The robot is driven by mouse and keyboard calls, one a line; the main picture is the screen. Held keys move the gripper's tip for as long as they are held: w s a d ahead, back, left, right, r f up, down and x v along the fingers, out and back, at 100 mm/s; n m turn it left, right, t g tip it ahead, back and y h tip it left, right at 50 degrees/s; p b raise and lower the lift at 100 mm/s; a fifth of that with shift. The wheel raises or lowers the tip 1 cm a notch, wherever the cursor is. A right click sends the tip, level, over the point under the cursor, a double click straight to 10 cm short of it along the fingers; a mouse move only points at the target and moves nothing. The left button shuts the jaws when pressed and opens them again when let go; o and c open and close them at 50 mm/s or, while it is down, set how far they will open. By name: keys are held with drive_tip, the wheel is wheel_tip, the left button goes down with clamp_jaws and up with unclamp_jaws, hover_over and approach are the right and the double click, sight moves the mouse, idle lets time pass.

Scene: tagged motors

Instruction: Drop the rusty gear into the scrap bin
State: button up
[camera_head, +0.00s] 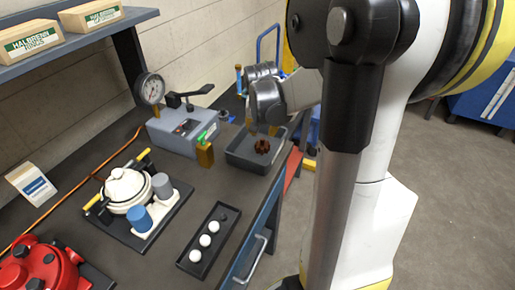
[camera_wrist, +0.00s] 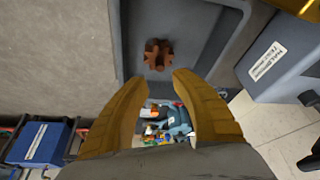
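The rusty gear (camera_head: 262,147) is brown and toothed, and lies in a dark grey tray (camera_head: 238,158) near the bench's right edge. In the wrist view the gear (camera_wrist: 158,55) sits on the tray floor (camera_wrist: 187,25), just beyond my fingertips. My gripper (camera_head: 263,129) is above the tray, pointing down. In the wrist view my gripper (camera_wrist: 160,78) has its two yellow fingers apart with nothing held between them. I cannot clearly identify the scrap bin in either view.
A grey gauge device (camera_head: 180,132) stands left of the tray, with a small brass block (camera_head: 205,154) between. A narrow tray of white balls (camera_head: 209,240) and a white pump-like assembly (camera_head: 128,190) are nearer. Small coloured pieces (camera_wrist: 165,125) show below, between my fingers.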

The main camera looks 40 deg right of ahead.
drive_tip(key=shift+r, duration=0.1)
drive_tip(key=v, duration=1.2)
drive_tip(key=shift+w, duration=0.1)
drive_tip(key=s+a+f+n+t+y, duration=0.1)
drive_tip(key=s+a+n, duration=0.3)
drive_tip(key=a, duration=0.8)
drive_tip(key=s+a+f+n+t+y, duration=0.2)
drive_tip(key=s+a+n+t, duration=0.1)
drive_tip(key=a, duration=1)
drive_tip(key=shift+s+a+f+n, duration=0.3)
drive_tip(key=shift+s+n, duration=0.35)
drive_tip(key=shift+n, duration=0.55)
